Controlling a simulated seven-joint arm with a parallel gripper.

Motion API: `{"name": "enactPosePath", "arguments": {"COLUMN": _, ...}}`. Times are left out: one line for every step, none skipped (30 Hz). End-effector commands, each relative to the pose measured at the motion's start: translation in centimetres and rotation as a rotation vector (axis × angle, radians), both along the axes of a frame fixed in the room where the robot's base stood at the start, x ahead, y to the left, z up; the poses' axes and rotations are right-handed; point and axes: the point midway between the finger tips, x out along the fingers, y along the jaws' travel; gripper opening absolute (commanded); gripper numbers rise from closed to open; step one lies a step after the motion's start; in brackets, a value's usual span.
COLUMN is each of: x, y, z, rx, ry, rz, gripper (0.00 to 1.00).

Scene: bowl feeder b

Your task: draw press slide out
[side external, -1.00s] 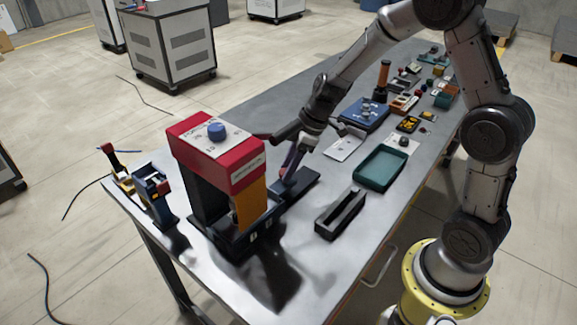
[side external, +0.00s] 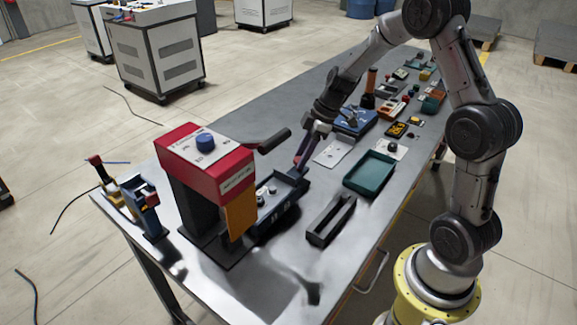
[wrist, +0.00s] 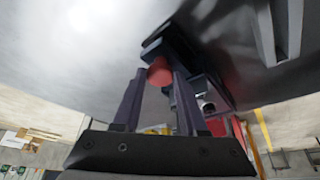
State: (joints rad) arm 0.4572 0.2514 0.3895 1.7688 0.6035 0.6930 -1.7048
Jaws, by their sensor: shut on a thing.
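The press has a red head (side external: 205,160) with a blue knob on top, a dark column and an orange front guard. Its dark slide (side external: 268,204) sticks out from under the head toward the right, with small round fittings on its top. My gripper (side external: 299,168) is at the slide's outer end. In the wrist view my gripper's two fingers (wrist: 158,76) stand on either side of a red round knob (wrist: 160,70), shut on it. The knob is hidden behind the fingers in the side view.
A black lever (side external: 274,141) juts from the press head near my wrist. A black open tray (side external: 331,221) and a teal tray (side external: 369,174) lie at the front right. A blue fixture (side external: 354,121) and several small parts stand farther back.

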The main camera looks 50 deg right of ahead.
Motion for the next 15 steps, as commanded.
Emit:
{"name": "enactPosePath", "arguments": {"x": 0.0, "y": -1.4, "z": 0.1, "rx": -0.004, "ry": -0.002, "rz": -0.006, "gripper": 0.0}}
{"name": "enactPosePath", "arguments": {"x": 0.0, "y": -2.1, "z": 0.1, "rx": -0.004, "ry": -0.003, "rz": -0.006, "gripper": 0.0}}
{"name": "enactPosePath", "arguments": {"x": 0.0, "y": -2.9, "z": 0.1, "rx": -0.003, "ry": -0.003, "rz": -0.006, "gripper": 0.0}}
{"name": "enactPosePath", "arguments": {"x": 0.0, "y": -3.4, "z": 0.1, "rx": -0.003, "ry": -0.003, "rz": -0.005, "gripper": 0.0}}
{"name": "enactPosePath", "arguments": {"x": 0.0, "y": -3.9, "z": 0.1, "rx": -0.004, "ry": -0.002, "rz": -0.005, "gripper": 0.0}}
{"name": "enactPosePath", "arguments": {"x": 0.0, "y": -4.6, "z": 0.1, "rx": -0.003, "ry": -0.002, "rz": -0.005, "gripper": 0.0}}
{"name": "enactPosePath", "arguments": {"x": 0.0, "y": -5.0, "z": 0.1, "rx": -0.003, "ry": -0.002, "rz": -0.004, "gripper": 0.0}}
{"name": "enactPosePath", "arguments": {"x": 0.0, "y": -5.4, "z": 0.1, "rx": -0.003, "ry": -0.002, "rz": -0.004, "gripper": 0.0}}
{"name": "enactPosePath", "arguments": {"x": 0.0, "y": -5.9, "z": 0.1, "rx": -0.004, "ry": -0.003, "rz": -0.003, "gripper": 0.0}}
{"name": "enactPosePath", "arguments": {"x": 0.0, "y": -6.2, "z": 0.1, "rx": -0.005, "ry": -0.003, "rz": -0.002, "gripper": 0.0}}
{"name": "enactPosePath", "arguments": {"x": 0.0, "y": -6.5, "z": 0.1, "rx": -0.004, "ry": -0.003, "rz": -0.002, "gripper": 0.0}}
{"name": "enactPosePath", "arguments": {"x": 0.0, "y": -6.8, "z": 0.1, "rx": -0.003, "ry": -0.002, "rz": -0.002, "gripper": 0.0}}
{"name": "enactPosePath", "arguments": {"x": 0.0, "y": -7.0, "z": 0.1, "rx": -0.003, "ry": -0.002, "rz": -0.002, "gripper": 0.0}}
{"name": "enactPosePath", "arguments": {"x": 0.0, "y": -7.2, "z": 0.1, "rx": -0.003, "ry": -0.002, "rz": -0.002, "gripper": 0.0}}
{"name": "enactPosePath", "arguments": {"x": 0.0, "y": -7.4, "z": 0.1, "rx": -0.004, "ry": -0.002, "rz": -0.001, "gripper": 0.0}}
